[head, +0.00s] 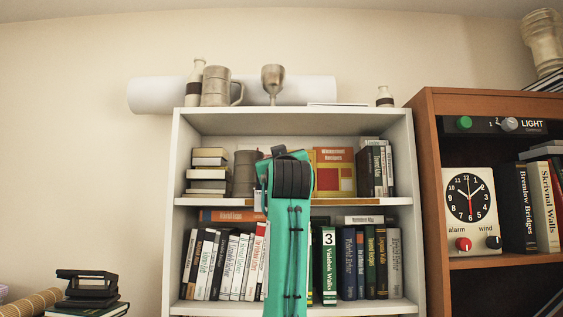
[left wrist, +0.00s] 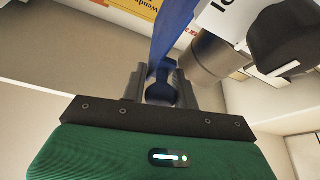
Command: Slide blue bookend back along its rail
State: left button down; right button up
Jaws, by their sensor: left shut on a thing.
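In the left wrist view, the blue bookend (left wrist: 173,32) shows as a flat blue piece running up from my left gripper (left wrist: 160,88). The two dark fingers are shut on its near end. In the head view, my teal and black left arm reaches up in front of the white bookcase to the upper shelf. It hides the bookend and my fingertips there. My right gripper is in neither view.
The upper shelf (head: 350,202) of the white bookcase holds stacked books (head: 208,172) at left, a grey canister (head: 245,178), and upright books (head: 376,170) at right. In the wrist view, a grey cylinder (left wrist: 206,62) and a black knob-like part (left wrist: 285,35) are close right of the fingers.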

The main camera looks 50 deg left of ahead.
pick_arm(q)
jog(key=c, duration=1.1)
grip_release()
jog(key=shift+s, duration=0.1)
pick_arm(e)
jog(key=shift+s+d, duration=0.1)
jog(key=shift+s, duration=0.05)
pick_arm(q)
jog(key=b+v, duration=0.4)
jog(key=v, duration=0.9)
jog(key=shift+s+d+b, duration=0.3)
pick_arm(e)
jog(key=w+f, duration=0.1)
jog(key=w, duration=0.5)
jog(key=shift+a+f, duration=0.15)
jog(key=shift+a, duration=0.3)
pick_arm(q)
jog(key=shift+f, duration=0.15)
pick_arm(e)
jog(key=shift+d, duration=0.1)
